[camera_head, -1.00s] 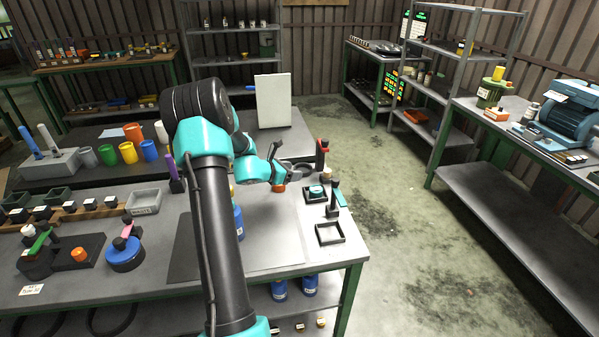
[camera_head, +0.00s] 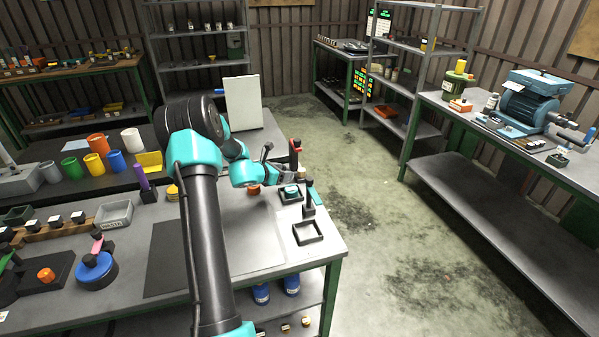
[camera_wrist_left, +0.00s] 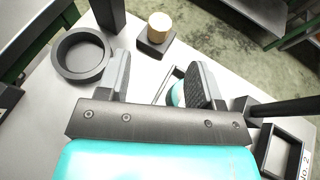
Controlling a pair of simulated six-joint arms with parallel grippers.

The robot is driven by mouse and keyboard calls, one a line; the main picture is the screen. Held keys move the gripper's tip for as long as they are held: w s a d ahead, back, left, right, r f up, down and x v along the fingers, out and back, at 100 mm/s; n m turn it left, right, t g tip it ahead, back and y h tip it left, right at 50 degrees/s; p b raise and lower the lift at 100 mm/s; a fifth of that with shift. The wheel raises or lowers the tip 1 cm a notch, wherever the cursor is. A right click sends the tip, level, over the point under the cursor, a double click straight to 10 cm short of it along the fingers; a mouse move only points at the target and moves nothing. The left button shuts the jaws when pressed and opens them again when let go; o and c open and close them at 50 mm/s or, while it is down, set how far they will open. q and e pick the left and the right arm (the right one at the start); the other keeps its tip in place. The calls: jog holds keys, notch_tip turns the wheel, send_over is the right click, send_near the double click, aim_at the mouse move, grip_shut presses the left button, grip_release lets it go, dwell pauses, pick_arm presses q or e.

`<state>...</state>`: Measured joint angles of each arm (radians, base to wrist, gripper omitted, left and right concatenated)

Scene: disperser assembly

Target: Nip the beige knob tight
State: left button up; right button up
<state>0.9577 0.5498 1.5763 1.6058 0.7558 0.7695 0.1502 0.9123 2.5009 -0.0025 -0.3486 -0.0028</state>
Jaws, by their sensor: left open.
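The beige knob (camera_wrist_left: 160,24) is a short pale cylinder standing upright on a small dark square base (camera_wrist_left: 155,43), seen at the top of the left wrist view. My left gripper (camera_wrist_left: 160,80) is open and empty. The knob is ahead of its two grey fingers, between their lines and apart from both. In the head view the left gripper (camera_head: 281,176) is over the far right part of the workbench; the knob cannot be made out clearly there. My right gripper is not in view.
A dark round cup (camera_wrist_left: 80,54) stands left of the fingers in the wrist view. A teal-topped part (camera_head: 291,191), a dark upright post (camera_head: 308,197) and an empty square frame (camera_head: 308,233) are close by. A red-topped post (camera_head: 296,147) stands behind. The floor lies beyond the bench edge.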

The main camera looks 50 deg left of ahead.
aim_at(299, 170)
pick_arm(q)
jog(key=x, duration=0.9)
jog(key=shift+w+f, duration=0.1)
jog(key=shift+w, duration=0.1)
jog(key=shift+c, duration=0.4)
jog(key=c, duration=0.8)
jog(key=shift+c, duration=0.2)
jog(key=shift+m+h, duration=0.3)
jog(key=shift+h, duration=0.1)
jog(key=shift+a+m+g+h, duration=0.15)
jog(key=shift+m+g+h, duration=0.4)
jog(key=shift+m+h, duration=0.9)
jog(key=shift+a+m+g+h, duration=0.1)
jog(key=shift+m+g+h, duration=0.45)
jog(key=shift+m+h, duration=0.85)
jog(key=shift+h, duration=0.25)
